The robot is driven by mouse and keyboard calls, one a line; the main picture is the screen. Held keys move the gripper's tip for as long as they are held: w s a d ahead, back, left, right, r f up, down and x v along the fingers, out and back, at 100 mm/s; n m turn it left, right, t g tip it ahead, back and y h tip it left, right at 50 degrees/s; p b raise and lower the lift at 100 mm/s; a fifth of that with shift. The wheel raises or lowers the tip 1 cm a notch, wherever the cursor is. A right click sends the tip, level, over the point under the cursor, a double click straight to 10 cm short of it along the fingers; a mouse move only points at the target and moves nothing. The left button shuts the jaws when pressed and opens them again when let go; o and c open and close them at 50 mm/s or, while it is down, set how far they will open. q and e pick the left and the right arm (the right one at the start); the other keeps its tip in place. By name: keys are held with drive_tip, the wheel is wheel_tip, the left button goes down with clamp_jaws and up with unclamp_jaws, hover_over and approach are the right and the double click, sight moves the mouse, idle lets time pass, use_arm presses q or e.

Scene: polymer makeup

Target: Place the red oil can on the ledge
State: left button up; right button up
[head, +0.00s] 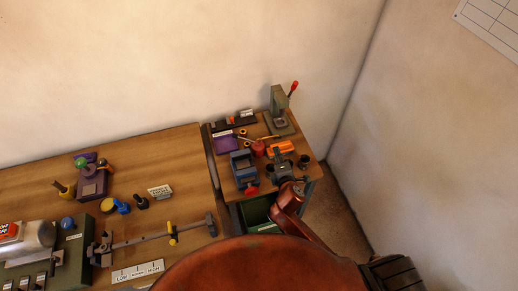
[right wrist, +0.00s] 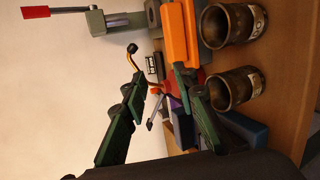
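The red oil can (head: 258,149) stands on the small side table, with a thin spout reaching up and to the right. My right gripper (head: 281,157) is just right of the can, low over the table. In the right wrist view its two green fingers are apart (right wrist: 160,82). The red oil can (right wrist: 172,87) shows beyond them, partly hidden by the right finger, with no clear contact. I cannot tell which surface is the ledge. My left gripper is not in view.
An orange block (head: 281,147) and dark cups (head: 304,161) sit close to my right gripper. A blue vise-like tool (head: 243,170) stands left of it. A grey press (head: 280,112) with a red-knobbed lever is behind. A purple box (head: 226,142) lies left of the can.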

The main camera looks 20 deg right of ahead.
drive_tip(key=w+a+n+t, duration=0.1)
drive_tip(key=w+a+n, duration=0.1)
drive_tip(key=w, duration=0.8)
drive_tip(key=shift+a+f+n+y, duration=0.2)
drive_tip(key=shift+f+n+y, duration=0.1)
drive_tip(key=shift+f+y, duration=0.15)
drive_tip(key=shift+s, duration=0.1)
clamp_jaws()
